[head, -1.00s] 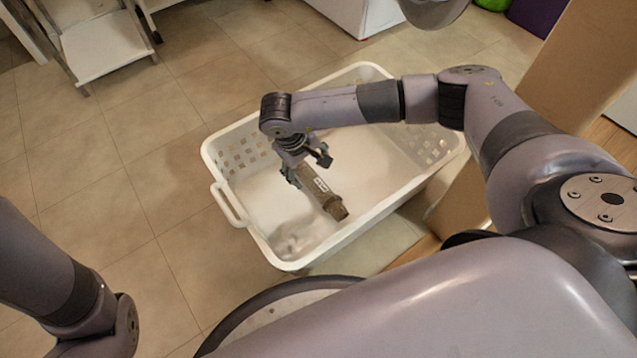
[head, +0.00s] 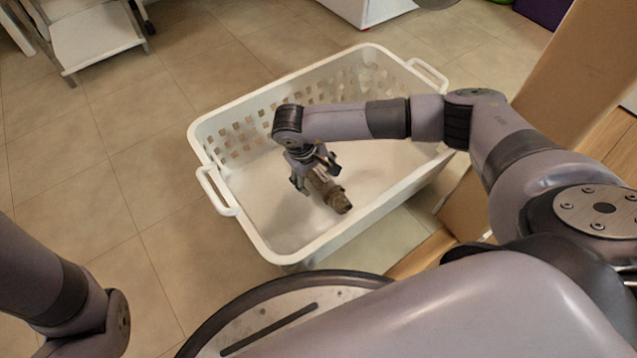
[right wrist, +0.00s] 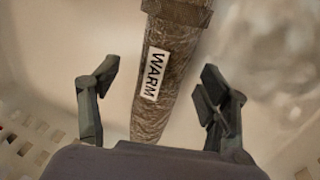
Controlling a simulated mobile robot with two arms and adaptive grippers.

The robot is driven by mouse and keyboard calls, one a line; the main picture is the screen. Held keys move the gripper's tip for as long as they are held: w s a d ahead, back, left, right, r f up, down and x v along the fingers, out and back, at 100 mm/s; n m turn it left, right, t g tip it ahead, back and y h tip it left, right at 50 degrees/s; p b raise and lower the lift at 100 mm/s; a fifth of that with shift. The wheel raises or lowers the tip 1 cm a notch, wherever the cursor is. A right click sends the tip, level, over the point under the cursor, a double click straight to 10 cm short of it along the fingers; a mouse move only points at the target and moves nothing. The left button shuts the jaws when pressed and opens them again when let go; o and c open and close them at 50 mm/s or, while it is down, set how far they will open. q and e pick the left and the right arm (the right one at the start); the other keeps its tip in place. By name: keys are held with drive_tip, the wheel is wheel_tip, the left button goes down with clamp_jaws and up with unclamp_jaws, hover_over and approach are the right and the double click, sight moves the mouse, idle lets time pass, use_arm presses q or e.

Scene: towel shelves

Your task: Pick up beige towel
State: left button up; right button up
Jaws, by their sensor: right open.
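A brown-beige rolled cloth, which looks like the towel (head: 330,192), lies slanted inside the white basket. Its white label reading "WARM" shows in the right wrist view, where the roll (right wrist: 165,75) runs from top to bottom between the fingers. My right gripper (head: 314,171) is open above the roll's upper-left end and hides part of it in the head view. In the right wrist view its fingertips (right wrist: 158,76) stand apart on either side of the roll with gaps, not closed on it. My left arm shows at lower left; its gripper is out of view.
The white plastic basket (head: 203,148) stands on the tiled floor, with perforated walls and handles at its ends. A cardboard-coloured panel (head: 565,80) rises at the right. A white step-like stand (head: 95,42) is at upper left. Tiled floor at the left is clear.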

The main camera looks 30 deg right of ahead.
drive_tip(key=shift+d+f, duration=0.1)
drive_tip(key=shift+f, duration=0.35)
drive_tip(key=shift+r, duration=0.15)
drive_tip(key=shift+c, duration=0.4)
clamp_jaws()
